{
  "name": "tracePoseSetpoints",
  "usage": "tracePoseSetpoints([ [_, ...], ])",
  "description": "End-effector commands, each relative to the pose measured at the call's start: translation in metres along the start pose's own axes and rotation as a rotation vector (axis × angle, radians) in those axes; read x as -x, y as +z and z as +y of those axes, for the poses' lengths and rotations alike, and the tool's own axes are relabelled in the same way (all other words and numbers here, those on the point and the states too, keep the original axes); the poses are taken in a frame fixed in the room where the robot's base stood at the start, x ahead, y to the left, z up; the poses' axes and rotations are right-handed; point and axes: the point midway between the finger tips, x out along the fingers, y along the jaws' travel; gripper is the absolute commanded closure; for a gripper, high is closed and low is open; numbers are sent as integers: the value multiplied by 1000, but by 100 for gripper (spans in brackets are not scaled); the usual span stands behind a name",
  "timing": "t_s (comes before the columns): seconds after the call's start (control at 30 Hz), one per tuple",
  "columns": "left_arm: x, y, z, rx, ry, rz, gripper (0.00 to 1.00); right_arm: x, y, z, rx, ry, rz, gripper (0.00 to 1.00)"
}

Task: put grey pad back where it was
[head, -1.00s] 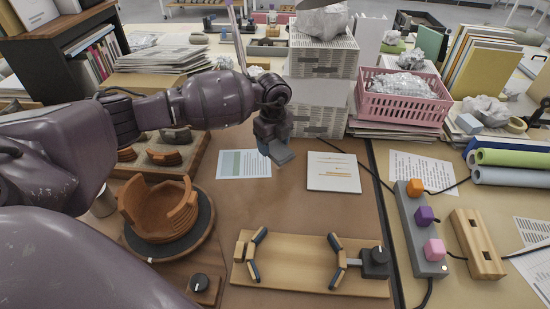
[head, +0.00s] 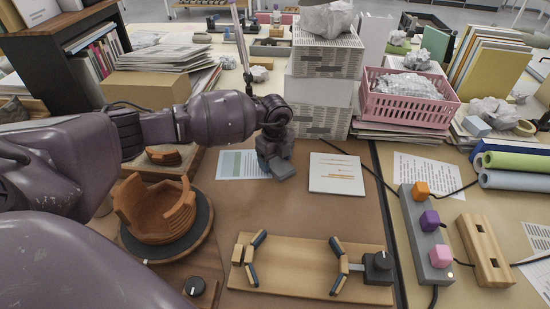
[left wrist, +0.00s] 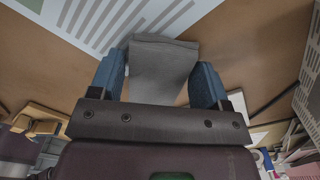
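The grey pad (head: 283,171) is a small flat block at the tip of my left gripper (head: 272,162) in the head view, close above or on the brown mat beside the printed sheet. In the left wrist view the pad (left wrist: 162,68) lies between the two blue fingers of the left gripper (left wrist: 158,76), which is shut on it. I cannot tell whether the pad touches the surface below. My right gripper is not in view.
A printed sheet (head: 238,164) and a white board (head: 336,174) lie nearby. A pot of joined sherds (head: 160,212) sits on a dark turntable (head: 207,225). A wooden clamp board (head: 300,272) lies in front. A power strip (head: 416,205) stands right. Bare mat lies between.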

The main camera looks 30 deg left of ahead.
Motion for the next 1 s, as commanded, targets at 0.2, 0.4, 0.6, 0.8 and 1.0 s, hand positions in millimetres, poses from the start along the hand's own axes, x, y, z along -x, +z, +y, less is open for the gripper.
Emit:
tracePoseSetpoints([
  [0.2, 0, 0, 0, 0, 0, 0, 12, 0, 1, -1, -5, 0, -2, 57],
  [0.4, 2, 0, 0, 0, 0, 0, 12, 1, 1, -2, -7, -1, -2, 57],
  [0.6, 25, 1, -1, 1, -6, -2, 12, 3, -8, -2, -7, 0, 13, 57],
  [0.8, 66, 0, -1, 0, -8, -3, 12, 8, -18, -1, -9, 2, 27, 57],
  [1.0, 100, 1, -1, 0, -6, -3, 12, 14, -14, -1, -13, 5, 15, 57],
])
